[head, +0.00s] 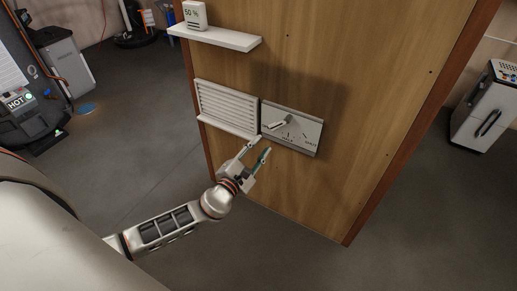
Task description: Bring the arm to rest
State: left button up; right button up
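My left arm comes in from the left and reaches toward a wooden panel. My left gripper (262,149) is open and empty, its two fingers spread just below and left of a grey dial plate (308,133) on the panel. A pale lever (278,124) on that plate points to the left. The plate carries small markings that are too small to read surely. I cannot tell whether a fingertip touches the plate's lower edge. My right gripper is not in view.
A louvred vent (228,106) with a ledge sits left of the plate. Above is a white shelf (215,38) with a "50 %" display (195,14). A machine marked "HOT" (18,103) stands left, a white cabinet (486,108) right. The grey floor (130,140) between is mostly clear.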

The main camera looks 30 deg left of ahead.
pick_arm(q)
jog(key=shift+s, duration=0.3)
jog(key=s+d+f+m+g+p, duration=0.2)
jog(key=s+d+m+p, duration=0.1)
jog(key=s+m, duration=0.7)
jog(key=s+d+f+m+g+h+p, duration=0.1)
jog(key=s+d+f+m+g+p, duration=0.1)
jog(key=s+m, duration=0.8)
jog(key=s+d+f+m+g+h+p, duration=0.1)
jog(key=s+d+f+m+g+p, duration=0.2)
jog(key=s+m, duration=0.7)
jog(key=shift+s+d+m+p, duration=0.3)
jog(key=shift+s+d+p, duration=0.15)
jog(key=shift+d, duration=0.3)
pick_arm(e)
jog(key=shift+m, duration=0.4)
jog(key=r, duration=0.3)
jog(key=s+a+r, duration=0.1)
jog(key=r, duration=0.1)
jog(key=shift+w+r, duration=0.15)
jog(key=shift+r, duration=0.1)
